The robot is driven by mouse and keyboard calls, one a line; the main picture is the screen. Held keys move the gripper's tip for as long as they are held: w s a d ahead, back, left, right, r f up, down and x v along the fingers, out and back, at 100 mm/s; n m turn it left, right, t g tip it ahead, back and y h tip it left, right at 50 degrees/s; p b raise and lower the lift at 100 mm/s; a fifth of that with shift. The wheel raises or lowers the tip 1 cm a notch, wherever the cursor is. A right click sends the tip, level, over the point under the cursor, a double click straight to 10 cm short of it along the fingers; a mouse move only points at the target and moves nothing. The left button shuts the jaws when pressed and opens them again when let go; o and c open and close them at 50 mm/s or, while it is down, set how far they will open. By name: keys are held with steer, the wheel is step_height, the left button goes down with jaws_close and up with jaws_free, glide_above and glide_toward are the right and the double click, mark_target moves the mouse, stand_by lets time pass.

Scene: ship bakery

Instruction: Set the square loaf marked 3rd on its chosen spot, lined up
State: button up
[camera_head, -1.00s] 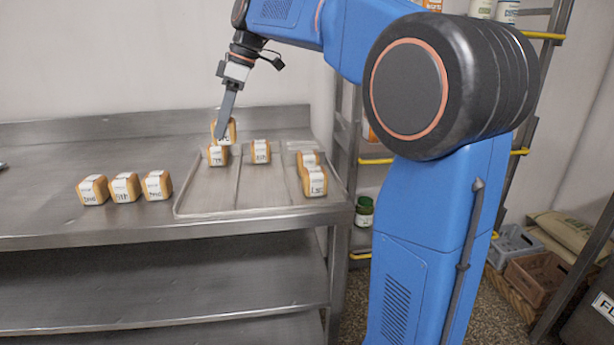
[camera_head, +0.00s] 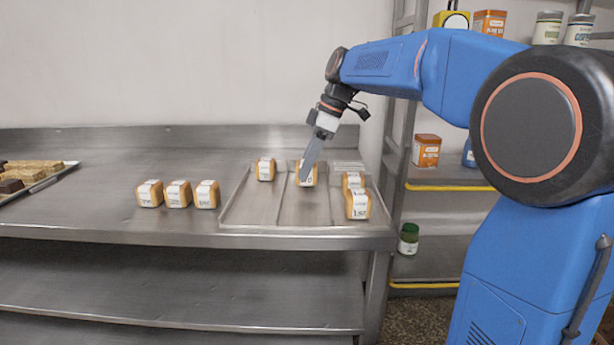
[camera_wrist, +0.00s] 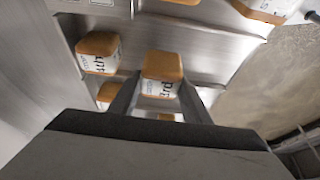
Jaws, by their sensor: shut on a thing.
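My gripper (camera_head: 304,176) is shut on a square loaf (camera_head: 309,181), brown with a white label, over the middle column of the metal tray (camera_head: 238,208). One loaf (camera_head: 265,170) stands in the tray's left column. Two loaves stand in the right column, one (camera_head: 353,180) behind the loaf marked 1st (camera_head: 357,204). The loaf seen earlier in the middle column is hidden behind the held one.
Three labelled loaves stand in a row on the steel counter left of the tray, the nearest to it being one loaf (camera_head: 207,194). A tray of pastries (camera_head: 40,180) lies at the far left. A shelf rack (camera_head: 440,188) stands to the right. The tray's front is bare at left and middle.

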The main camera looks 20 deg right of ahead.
steer(key=shift+f, duration=1.55)
steer(key=shift+f, duration=0.15)
steer(key=o, duration=1)
steer(key=shift+o, duration=0.2)
steer(key=v, duration=1.2)
steer(key=shift+s+a, duration=0.1)
steer(key=shift+s, duration=0.05)
